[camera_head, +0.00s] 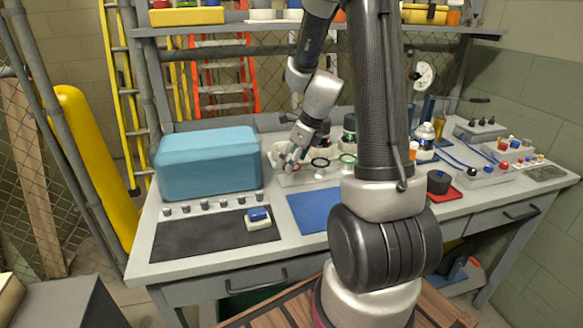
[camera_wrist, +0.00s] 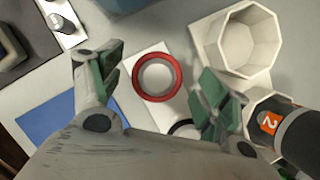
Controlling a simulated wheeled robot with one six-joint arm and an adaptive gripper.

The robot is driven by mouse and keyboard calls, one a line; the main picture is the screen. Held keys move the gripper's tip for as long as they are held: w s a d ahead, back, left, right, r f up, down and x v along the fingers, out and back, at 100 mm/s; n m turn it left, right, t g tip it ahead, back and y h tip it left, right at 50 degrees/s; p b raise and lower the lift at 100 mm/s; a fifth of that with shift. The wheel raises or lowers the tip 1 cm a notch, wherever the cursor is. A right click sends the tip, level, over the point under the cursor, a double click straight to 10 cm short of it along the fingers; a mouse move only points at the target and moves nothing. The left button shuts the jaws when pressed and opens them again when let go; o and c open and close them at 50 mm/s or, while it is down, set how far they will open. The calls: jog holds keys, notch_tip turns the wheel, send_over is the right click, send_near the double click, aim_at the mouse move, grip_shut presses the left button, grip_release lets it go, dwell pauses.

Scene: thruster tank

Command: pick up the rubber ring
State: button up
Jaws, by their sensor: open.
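A red ring (camera_wrist: 136,78) lies on a white plate (camera_wrist: 140,58) around a pale grey disc, between my fingertips in the wrist view. In the head view my gripper hides it. A black ring (camera_wrist: 180,127) is partly covered by my right finger in the wrist view. The head view shows a black ring (camera_head: 320,162) and a green-rimmed ring (camera_head: 347,158) in a row. I cannot tell by material which ring is rubber. My gripper (camera_wrist: 155,88) is open and empty, its green-padded fingers on either side of the red ring; it also shows in the head view (camera_head: 290,157).
A white octagonal cup (camera_wrist: 210,40) stands close to my right finger, beside a dark cylinder (camera_wrist: 300,138) with an orange label. A teal box (camera_head: 206,163) stands at left on the workbench. A blue mat (camera_head: 312,210) lies in front. Bottles and switch boxes fill the right.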

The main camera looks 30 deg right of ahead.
jog(key=shift+f, duration=0.15)
jog(key=c, duration=0.8)
